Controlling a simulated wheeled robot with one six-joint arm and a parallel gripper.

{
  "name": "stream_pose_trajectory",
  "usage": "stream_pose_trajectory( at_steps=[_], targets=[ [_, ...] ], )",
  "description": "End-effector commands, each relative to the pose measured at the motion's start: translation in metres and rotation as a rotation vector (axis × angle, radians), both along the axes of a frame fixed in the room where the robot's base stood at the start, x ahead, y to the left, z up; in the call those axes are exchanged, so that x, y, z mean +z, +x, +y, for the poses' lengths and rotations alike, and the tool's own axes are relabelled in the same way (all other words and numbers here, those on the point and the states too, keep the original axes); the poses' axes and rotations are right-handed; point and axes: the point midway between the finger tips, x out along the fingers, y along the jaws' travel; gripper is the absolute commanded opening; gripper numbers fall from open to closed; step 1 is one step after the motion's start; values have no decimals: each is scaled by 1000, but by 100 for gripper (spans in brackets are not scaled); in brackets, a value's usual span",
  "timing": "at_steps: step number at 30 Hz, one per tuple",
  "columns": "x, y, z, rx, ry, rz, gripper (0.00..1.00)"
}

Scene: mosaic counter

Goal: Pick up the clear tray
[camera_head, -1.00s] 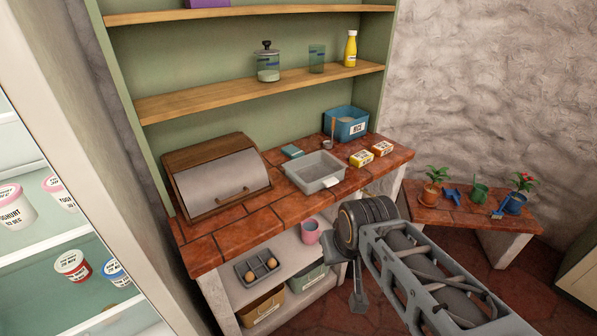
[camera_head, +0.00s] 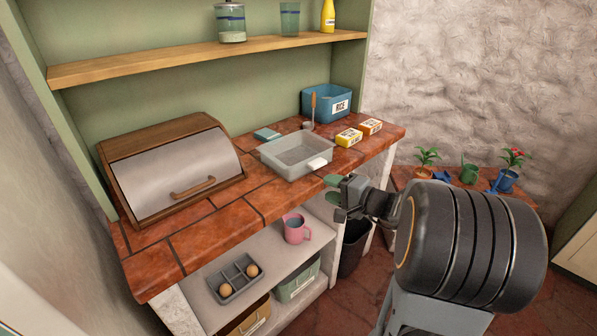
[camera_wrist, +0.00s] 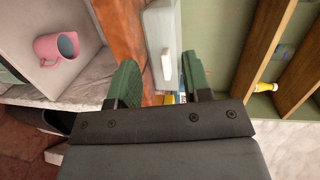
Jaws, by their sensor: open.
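The clear tray (camera_head: 283,165) is a shallow, greyish see-through box with a white label on its front. It sits upright on the tiled counter, near the front edge. My gripper (camera_head: 332,190) is open and empty, just in front of the tray and slightly right of it, with green finger pads. In the wrist view the tray (camera_wrist: 172,30) lies ahead, beyond my gripper (camera_wrist: 160,75), and its white label shows between the two fingers. No contact between fingers and tray is visible.
A bread box (camera_head: 175,170) stands left of the tray. Two yellow boxes (camera_head: 349,138), a blue rice bin (camera_head: 328,104) and a ladle (camera_head: 311,112) are behind or right of it. A pink mug (camera_head: 297,229) and an egg tray (camera_head: 236,278) are on the shelf below.

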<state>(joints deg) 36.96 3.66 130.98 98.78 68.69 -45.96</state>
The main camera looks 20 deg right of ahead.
Motion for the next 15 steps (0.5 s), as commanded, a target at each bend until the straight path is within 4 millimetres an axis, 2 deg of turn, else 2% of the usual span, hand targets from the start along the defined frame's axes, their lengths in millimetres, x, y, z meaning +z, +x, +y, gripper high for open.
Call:
stream_pose_trajectory(
  at_steps=[1,3,7,10,15],
  targets=[
    [-12,4,-18,-59,28,-30,45],
    [-16,8,-38,-128,53,-70,45],
    [-19,15,-60,-205,79,-116,45],
    [-19,29,-62,-229,86,-130,45],
    [-18,59,-53,-231,88,-133,45]
  ],
)
